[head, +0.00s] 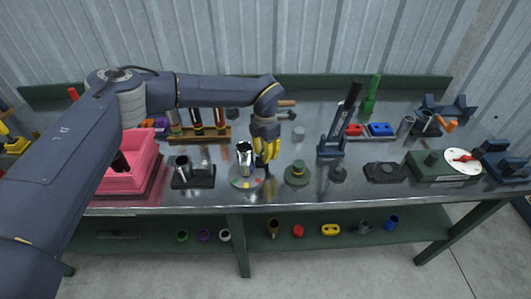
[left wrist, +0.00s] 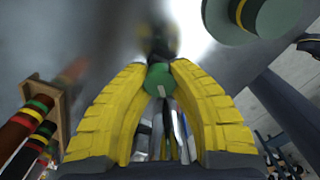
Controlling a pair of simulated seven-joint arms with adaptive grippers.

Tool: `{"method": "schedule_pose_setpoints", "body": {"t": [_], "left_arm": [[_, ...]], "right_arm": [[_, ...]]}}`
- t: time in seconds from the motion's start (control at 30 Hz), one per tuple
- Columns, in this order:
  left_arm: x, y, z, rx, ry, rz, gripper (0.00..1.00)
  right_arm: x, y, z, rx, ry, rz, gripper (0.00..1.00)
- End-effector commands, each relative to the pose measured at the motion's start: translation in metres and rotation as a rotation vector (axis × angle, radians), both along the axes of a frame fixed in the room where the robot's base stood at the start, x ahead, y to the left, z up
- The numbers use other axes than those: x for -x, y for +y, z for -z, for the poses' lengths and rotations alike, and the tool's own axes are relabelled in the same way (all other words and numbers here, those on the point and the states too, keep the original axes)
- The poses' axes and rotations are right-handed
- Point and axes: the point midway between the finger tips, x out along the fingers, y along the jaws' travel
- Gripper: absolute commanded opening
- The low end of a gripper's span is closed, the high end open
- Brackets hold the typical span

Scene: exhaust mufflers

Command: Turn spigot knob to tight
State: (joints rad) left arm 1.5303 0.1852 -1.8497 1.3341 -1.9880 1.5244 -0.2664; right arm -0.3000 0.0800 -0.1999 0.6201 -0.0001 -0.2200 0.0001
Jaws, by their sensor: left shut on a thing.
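My left gripper (head: 267,158) has yellow ridged fingers and points down over the middle of the bench. In the left wrist view its fingertips (left wrist: 160,70) close on a green round knob (left wrist: 159,79) with a pale mark line. A shiny metal cylinder (head: 244,158) stands upright just left of the gripper in the head view, on a round pale base (head: 240,183) with small coloured marks. In the head view the fingers hide the knob. Shiny metal parts also show between the fingers in the left wrist view. My right gripper is not in view.
A green round block (head: 296,174) with a yellow band stands close right of the gripper. A black stand with metal cylinders (head: 182,164) and a pink bin (head: 130,170) are left. A blue upright holder (head: 332,148) and a dial box (head: 440,168) are right.

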Motion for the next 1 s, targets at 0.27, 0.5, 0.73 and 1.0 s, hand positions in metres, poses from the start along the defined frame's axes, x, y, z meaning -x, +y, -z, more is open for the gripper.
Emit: {"method": "schedule_pose_setpoints", "body": {"t": [0.27, 0.5, 0.73, 1.0], "left_arm": [[0.0014, 0.0016, 0.0015, -0.004, 0.006, 0.257, 0.00], [0.0010, 0.0020, 0.0016, -0.004, 0.006, 0.460, 0.00], [0.0008, 0.0024, 0.0018, -0.003, 0.006, 0.604, 0.00], [0.0003, 0.0029, 0.0022, -0.005, 0.006, 0.701, 0.00]], "right_arm": [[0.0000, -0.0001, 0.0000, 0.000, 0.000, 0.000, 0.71], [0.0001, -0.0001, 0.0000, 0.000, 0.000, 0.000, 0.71], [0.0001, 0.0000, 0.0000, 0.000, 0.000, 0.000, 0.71], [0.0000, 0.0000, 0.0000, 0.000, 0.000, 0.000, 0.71]]}}
